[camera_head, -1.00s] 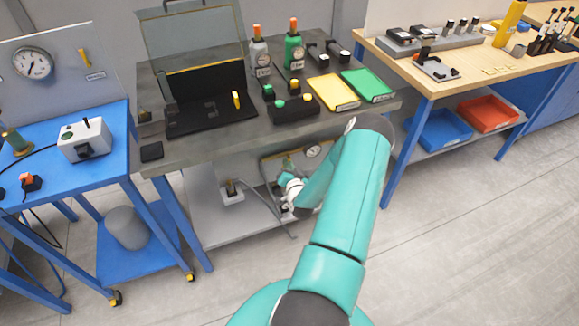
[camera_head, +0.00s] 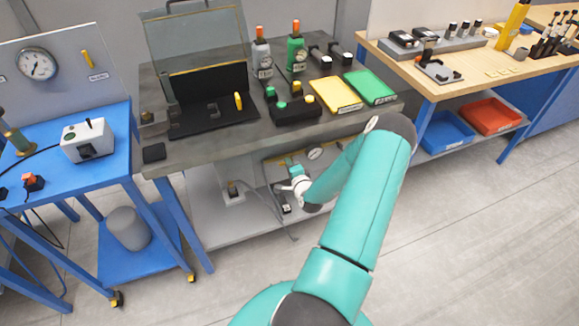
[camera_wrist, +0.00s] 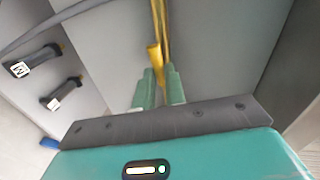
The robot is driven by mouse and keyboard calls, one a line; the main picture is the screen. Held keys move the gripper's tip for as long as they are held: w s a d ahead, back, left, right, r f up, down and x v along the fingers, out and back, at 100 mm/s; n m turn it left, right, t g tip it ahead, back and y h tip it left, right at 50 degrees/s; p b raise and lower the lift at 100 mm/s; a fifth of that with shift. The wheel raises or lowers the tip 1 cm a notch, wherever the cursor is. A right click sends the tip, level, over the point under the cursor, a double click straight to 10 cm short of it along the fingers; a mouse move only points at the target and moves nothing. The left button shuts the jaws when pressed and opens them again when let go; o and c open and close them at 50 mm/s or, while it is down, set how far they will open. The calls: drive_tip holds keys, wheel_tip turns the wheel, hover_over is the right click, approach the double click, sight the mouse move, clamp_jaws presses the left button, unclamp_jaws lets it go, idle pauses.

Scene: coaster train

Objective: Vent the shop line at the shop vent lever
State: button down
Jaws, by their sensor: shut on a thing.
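In the wrist view, my gripper (camera_wrist: 160,72) is closed around the lower end of a yellow handle (camera_wrist: 154,53), which I take to be the shop vent lever. A thin yellow line (camera_wrist: 161,18) runs behind it along a grey panel (camera_wrist: 215,45). In the head view, my gripper (camera_head: 293,172) is under the grey bench, in front of a panel with a round gauge (camera_head: 315,153). My arm hides part of that panel, and the lever cannot be made out there. No label on the lever is readable.
In the wrist view, two black handles with white tags (camera_wrist: 33,62) (camera_wrist: 62,93) are at left. The grey bench (camera_head: 205,150) stands over the lower shelf (camera_head: 225,225). A blue cart (camera_head: 120,165) is at left; blue and red bins (camera_head: 445,133) (camera_head: 490,115) are at right. The floor in front is clear.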

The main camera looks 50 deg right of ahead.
drive_tip(key=shift+r+m, duration=0.1)
drive_tip(key=shift+m, duration=0.3)
drive_tip(key=shift+y, duration=0.3)
drive_tip(key=c, duration=1.5)
unclamp_jaws()
drive_tip(key=shift+o, duration=0.2)
drive_tip(key=v, duration=1.3)
drive_tip(key=shift+s+a, duration=0.2)
drive_tip(key=shift+s, duration=0.15)
